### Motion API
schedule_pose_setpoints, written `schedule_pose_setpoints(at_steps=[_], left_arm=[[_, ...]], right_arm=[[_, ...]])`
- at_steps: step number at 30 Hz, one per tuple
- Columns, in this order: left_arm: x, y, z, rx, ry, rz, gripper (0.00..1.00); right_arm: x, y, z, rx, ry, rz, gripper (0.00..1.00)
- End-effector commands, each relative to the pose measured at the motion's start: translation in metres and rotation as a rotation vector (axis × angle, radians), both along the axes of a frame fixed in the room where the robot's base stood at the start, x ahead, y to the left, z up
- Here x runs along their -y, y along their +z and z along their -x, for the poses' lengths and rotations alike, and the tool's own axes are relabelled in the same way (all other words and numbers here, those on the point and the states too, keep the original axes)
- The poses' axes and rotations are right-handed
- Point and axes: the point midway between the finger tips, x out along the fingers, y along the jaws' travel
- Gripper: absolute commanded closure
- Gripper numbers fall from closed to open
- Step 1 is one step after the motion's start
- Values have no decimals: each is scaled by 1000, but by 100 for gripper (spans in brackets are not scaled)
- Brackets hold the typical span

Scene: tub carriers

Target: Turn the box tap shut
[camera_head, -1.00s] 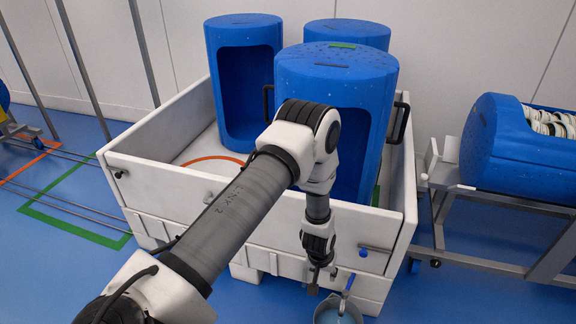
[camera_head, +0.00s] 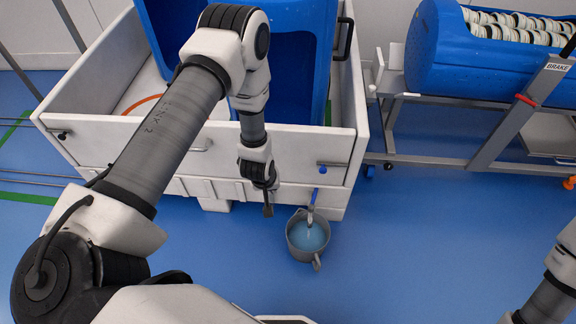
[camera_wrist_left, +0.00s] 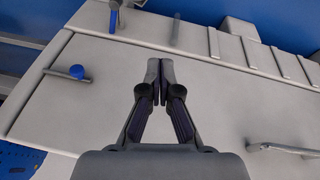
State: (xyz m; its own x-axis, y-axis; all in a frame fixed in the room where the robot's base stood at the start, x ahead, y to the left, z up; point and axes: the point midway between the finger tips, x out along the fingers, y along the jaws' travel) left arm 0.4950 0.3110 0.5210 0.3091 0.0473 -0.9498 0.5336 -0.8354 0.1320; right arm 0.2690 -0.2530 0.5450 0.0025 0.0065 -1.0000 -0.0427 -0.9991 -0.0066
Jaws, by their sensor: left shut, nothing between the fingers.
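The box tap (camera_head: 314,196) is a small grey spout with a blue lever, low on the front of the white box (camera_head: 100,135). It points down over a grey bucket (camera_head: 291,240) holding pale blue liquid. I cannot tell the lever's exact angle. My left gripper (camera_head: 268,211) is shut and empty, left of the tap and apart from it. In the left wrist view, my shut fingertips (camera_wrist_left: 160,62) point at the box's pale front. A grey fitting (camera_wrist_left: 114,18), probably the tap, is at the top edge. My right gripper is out of frame.
A blue-knobbed latch (camera_head: 323,169) sits above the tap; its knob also shows in the left wrist view (camera_wrist_left: 77,72). Blue tubs (camera_head: 295,75) stand in the box. A wheeled rack (camera_head: 430,155) carries another blue tub (camera_head: 430,50) at right. Floor around the bucket is clear.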

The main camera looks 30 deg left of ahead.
Motion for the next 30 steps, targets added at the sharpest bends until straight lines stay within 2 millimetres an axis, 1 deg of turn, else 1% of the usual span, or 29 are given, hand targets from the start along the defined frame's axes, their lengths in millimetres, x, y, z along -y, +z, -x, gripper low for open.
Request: schedule_pose_setpoints(at_steps=[1,2,3,5,6,8,9,11,12,14,15,17,18,20,21,24,25,27,30], left_arm=[[-5,8,-21,109,79,7,100],[-8,16,-37,191,133,18,100],[-11,26,-56,304,202,40,100],[-13,30,-81,467,292,89,100],[-13,30,-94,572,340,130,100],[-12,27,-109,721,403,206,100],[-10,21,-117,820,437,268,100],[-4,8,-124,956,474,372,100],[0,-2,-125,1032,490,440,100],[8,-21,-123,1124,498,538,100],[14,-37,-119,1175,498,598,100],[22,-67,-111,1228,493,673,100],[27,-90,-105,1249,484,707,100],[35,-129,-95,1252,466,726,100],[39,-156,-89,1234,463,726,100],[46,-208,-75,1188,466,720,100],[47,-218,-71,1179,467,719,100],[48,-231,-66,1163,468,715,100],[48,-234,-65,1157,471,712,100]], right_arm=[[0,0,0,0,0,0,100],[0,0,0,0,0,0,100],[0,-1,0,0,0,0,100],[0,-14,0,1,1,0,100],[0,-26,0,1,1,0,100],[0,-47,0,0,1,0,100],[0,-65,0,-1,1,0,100],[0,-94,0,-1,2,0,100],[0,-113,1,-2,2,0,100],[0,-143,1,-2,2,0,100],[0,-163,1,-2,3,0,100],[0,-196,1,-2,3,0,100],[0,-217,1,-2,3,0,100],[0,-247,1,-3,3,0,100],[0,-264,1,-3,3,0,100],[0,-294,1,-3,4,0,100],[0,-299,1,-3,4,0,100],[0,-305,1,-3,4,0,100],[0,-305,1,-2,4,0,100]])
